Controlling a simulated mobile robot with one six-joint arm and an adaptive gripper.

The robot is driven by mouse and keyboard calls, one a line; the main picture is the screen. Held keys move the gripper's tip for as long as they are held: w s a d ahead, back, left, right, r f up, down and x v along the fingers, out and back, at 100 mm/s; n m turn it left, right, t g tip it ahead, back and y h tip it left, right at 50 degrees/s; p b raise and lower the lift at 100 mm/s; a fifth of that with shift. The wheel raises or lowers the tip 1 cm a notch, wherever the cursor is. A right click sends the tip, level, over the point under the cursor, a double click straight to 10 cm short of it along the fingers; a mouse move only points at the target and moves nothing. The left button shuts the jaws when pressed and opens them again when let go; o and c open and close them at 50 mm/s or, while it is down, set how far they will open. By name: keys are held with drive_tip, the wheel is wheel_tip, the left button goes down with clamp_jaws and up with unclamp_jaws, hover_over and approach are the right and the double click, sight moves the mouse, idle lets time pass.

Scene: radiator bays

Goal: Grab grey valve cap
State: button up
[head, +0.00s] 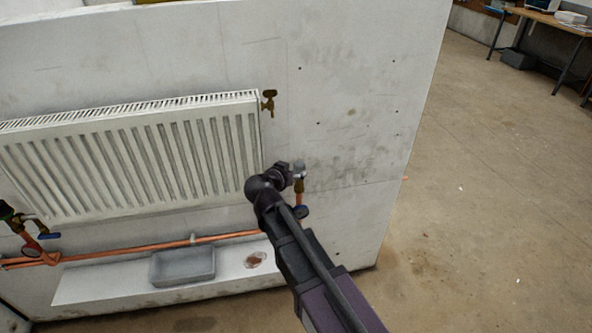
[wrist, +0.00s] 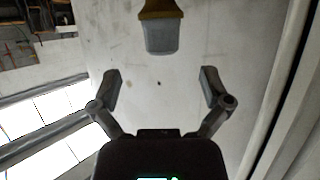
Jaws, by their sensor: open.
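The grey valve cap (head: 299,168) sits on top of a brass valve (head: 299,187) at the right end of the radiator. In the wrist view the light grey cap (wrist: 162,38) hangs at the top centre below the brass body. My gripper (head: 286,171) is just left of the cap in the head view. In the wrist view my gripper (wrist: 160,86) has its two fingers spread with nothing between them. The cap lies beyond the fingertips, roughly centred between them. My arm hides part of the valve's surroundings in the head view.
The white radiator (head: 130,155) is on the wall panel to the left. A brass bleed valve (head: 268,102) is above. Copper pipe (head: 150,247) runs below. A grey tray (head: 182,266) rests on the ledge (head: 100,288). The floor (head: 480,180) at right is clear.

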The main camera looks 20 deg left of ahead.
sight(298, 165)
drive_tip(key=shift+w, duration=0.15)
drive_tip(key=shift+b+x, duration=0.85)
drive_tip(key=shift+x, duration=1.7)
drive_tip(key=shift+a+r, duration=0.1)
drive_tip(key=shift+r, duration=0.05)
drive_tip(key=c, duration=0.9)
